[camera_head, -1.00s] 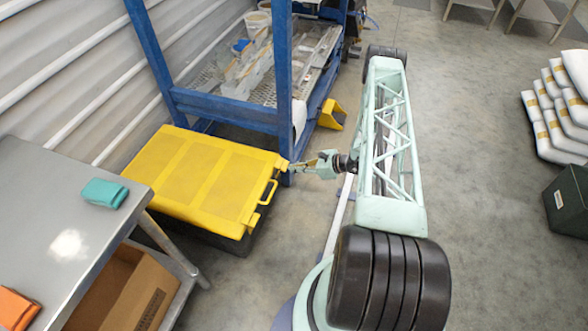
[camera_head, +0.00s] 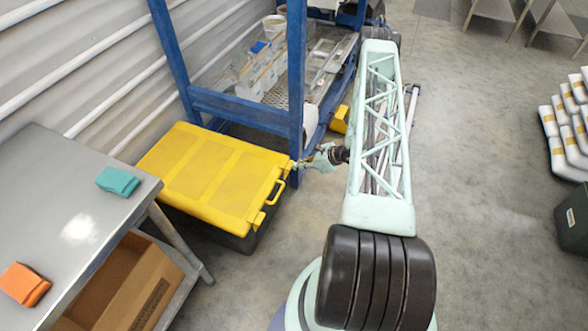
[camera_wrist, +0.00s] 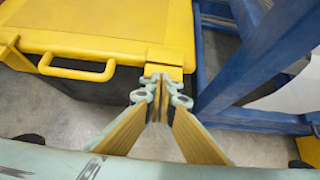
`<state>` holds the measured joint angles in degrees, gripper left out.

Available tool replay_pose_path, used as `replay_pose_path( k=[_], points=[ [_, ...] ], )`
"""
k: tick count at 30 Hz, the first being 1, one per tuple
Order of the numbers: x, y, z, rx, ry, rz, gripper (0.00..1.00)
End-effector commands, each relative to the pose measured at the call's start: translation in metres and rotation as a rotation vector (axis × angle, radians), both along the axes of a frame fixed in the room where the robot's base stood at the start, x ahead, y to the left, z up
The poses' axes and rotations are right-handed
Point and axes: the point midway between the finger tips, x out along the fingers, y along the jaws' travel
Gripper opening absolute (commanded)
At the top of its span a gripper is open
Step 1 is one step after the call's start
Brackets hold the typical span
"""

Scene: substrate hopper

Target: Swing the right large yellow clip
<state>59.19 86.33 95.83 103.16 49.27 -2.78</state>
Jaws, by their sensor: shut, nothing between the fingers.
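A case with a yellow lid (camera_head: 205,175) and black body sits on the floor; its lid lies down. The right large yellow clip (camera_head: 288,166) is at the far end of the case's front edge; it also shows in the wrist view (camera_wrist: 166,72). My gripper (camera_head: 300,166) is at this clip. In the wrist view my gripper (camera_wrist: 160,88) has its fingertips together, right at the clip's near edge and partly covering it. Whether they touch cannot be told. The left clip (camera_head: 258,219) is at the handle's other side. The yellow handle (camera_wrist: 76,72) lies between the clips.
A blue frame rack (camera_head: 297,90) stands just behind and right of the case, its post close to my gripper.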

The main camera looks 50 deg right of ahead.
Motion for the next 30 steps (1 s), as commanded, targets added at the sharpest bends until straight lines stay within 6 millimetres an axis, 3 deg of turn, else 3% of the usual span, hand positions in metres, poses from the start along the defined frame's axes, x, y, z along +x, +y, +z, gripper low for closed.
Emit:
replay_pose_path(
  k=[30],
  points=[
    [0.001, 0.000, 0.016, 0.000, -0.001, 0.000, 0.00]
  ],
)
